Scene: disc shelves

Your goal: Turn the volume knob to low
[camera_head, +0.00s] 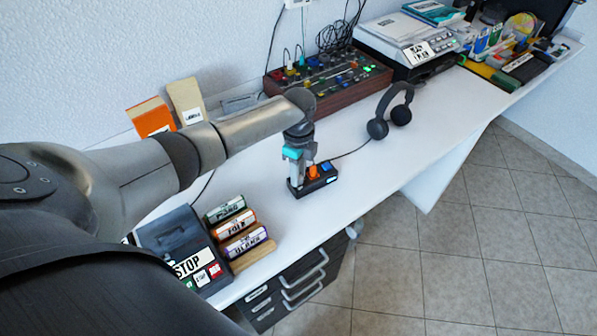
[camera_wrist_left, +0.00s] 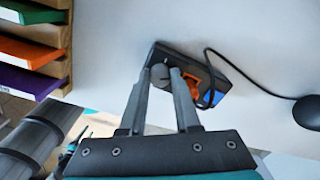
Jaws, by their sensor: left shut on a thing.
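A small black control box (camera_head: 326,183) stands near the table's front edge, with a headphone cable running from it. In the left wrist view the box (camera_wrist_left: 214,104) carries a grey round knob (camera_wrist_left: 160,73) and an orange part (camera_wrist_left: 192,86) beside it. I take the grey knob to be the volume knob; its marking cannot be read. My left gripper (camera_head: 299,170) points down at the box. In the wrist view its two fingers (camera_wrist_left: 161,76) are closed on either side of the grey knob. In the head view the gripper hides the knob. My right gripper is not in view.
Labelled cases in a wooden rack (camera_head: 254,255) and a dark STOP machine (camera_head: 172,236) are at the left front. White table is clear around the box.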

